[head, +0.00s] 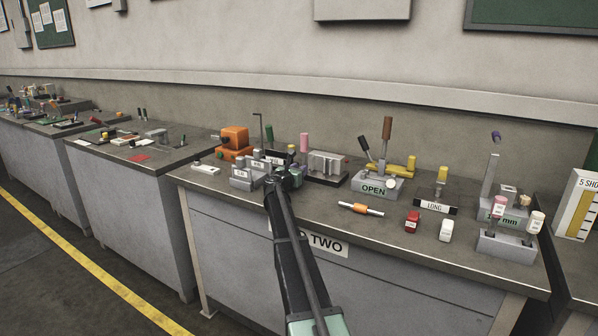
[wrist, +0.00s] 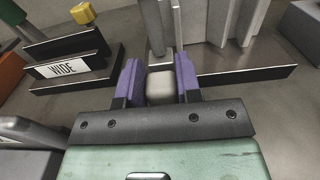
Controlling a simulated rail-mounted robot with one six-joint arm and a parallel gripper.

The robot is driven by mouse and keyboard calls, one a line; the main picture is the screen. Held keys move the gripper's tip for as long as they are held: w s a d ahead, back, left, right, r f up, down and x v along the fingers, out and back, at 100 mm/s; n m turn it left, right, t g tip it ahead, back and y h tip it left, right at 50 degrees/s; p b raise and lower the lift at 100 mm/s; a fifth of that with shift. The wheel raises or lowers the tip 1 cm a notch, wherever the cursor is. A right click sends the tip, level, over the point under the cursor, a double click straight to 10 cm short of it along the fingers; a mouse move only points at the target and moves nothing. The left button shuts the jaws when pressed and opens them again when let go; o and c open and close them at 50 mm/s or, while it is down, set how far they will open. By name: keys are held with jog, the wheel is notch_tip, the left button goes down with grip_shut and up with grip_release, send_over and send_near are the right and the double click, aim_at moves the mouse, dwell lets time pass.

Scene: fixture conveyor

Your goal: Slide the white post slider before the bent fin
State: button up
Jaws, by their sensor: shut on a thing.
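My gripper (head: 285,178) is at the middle of the bench, low beside a fixture with grey upright fins (head: 328,163). In the wrist view its purple fingers (wrist: 160,84) are shut on the pale white post slider (wrist: 160,88), whose top shows between them. The slider's lower part is hidden. Just beyond it stands a grey upright (wrist: 159,28). The fins (wrist: 212,22) rise beyond and to the right of the fingers, behind a black front strip (wrist: 245,76). I cannot tell clearly which fin is bent.
A stepped block labelled WIDE (wrist: 65,67) stands close on the left. An orange device (head: 235,138) is further left. To the right are the OPEN clamp block (head: 374,188), an orange-banded cylinder (head: 360,209) and a LONG block (head: 436,207). The bench front right of my arm is mostly clear.

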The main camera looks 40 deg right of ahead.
grip_shut()
jog(key=s, duration=0.2)
jog(key=s+d, duration=0.1)
jog(key=s, duration=0.1)
jog(key=s+d, duration=0.1)
jog(key=s, duration=0.1)
jog(key=shift+d, duration=0.15)
jog(key=o, duration=1)
grip_release()
jog(key=shift+w, duration=0.15)
jog(key=v, duration=1.1)
jog(key=shift+d, duration=0.1)
